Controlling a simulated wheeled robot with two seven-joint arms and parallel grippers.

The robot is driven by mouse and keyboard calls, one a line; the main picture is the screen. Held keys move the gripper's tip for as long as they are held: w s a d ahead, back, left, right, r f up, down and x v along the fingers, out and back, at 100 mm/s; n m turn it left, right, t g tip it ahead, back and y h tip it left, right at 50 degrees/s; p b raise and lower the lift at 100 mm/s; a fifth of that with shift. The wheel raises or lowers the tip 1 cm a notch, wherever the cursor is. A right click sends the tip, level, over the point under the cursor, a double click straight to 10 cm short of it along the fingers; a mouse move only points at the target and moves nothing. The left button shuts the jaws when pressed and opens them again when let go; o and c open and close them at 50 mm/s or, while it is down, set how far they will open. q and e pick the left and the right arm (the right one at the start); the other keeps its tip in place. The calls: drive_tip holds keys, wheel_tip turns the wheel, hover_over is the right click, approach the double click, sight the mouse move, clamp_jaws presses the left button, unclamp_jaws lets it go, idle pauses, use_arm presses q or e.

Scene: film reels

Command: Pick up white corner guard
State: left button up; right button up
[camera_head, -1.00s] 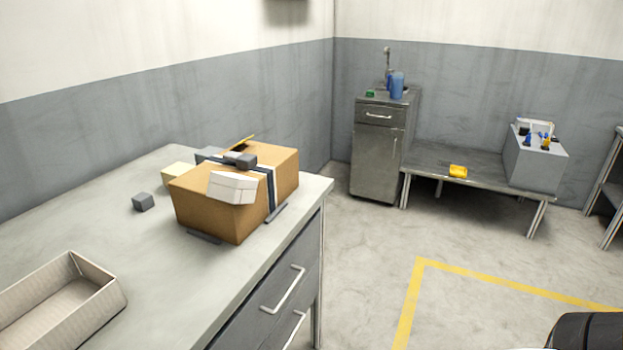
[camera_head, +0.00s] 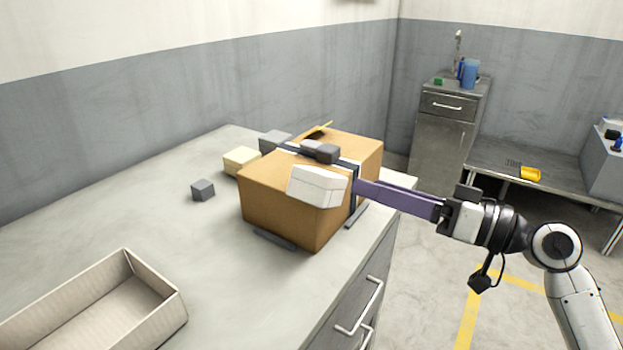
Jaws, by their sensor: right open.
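The white corner guard (camera_head: 317,186) sits on the near top corner of a brown cardboard box (camera_head: 275,208) on the workbench. My right gripper (camera_head: 362,190) reaches in from the right with long purple fingers. Its tips are just right of the guard, in front of the dark strap around the box. The fingers look close together from this angle, but the gripper is open. I cannot tell whether the tips touch the guard or the box. My left gripper is not in view.
Dark blocks (camera_head: 320,152) lie on top of the box. A small grey cube (camera_head: 203,190) and a cream block (camera_head: 241,161) are left of it on the workbench (camera_head: 225,265). An open beige tray (camera_head: 160,305) is at front left. The bench between is clear.

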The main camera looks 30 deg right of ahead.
sight(333, 175)
drive_tip(key=p+x, duration=0.1)
drive_tip(key=x, duration=0.2)
drive_tip(key=shift+w+a, duration=0.2)
drive_tip(key=shift+w, duration=0.15)
drive_tip(key=p+x, duration=0.1)
drive_tip(key=x, duration=0.3)
drive_tip(key=shift+w+a+r, duration=0.15)
drive_tip(key=shift+w+a, duration=0.05)
drive_tip(key=shift+w, duration=0.05)
drive_tip(key=shift+w+a, duration=0.1)
drive_tip(key=shift+w, duration=0.15)
drive_tip(key=c, duration=0.8)
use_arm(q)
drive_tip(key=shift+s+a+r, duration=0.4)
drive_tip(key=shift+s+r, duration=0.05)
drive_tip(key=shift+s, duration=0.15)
use_arm(e)
drive_tip(key=shift+c, duration=0.6)
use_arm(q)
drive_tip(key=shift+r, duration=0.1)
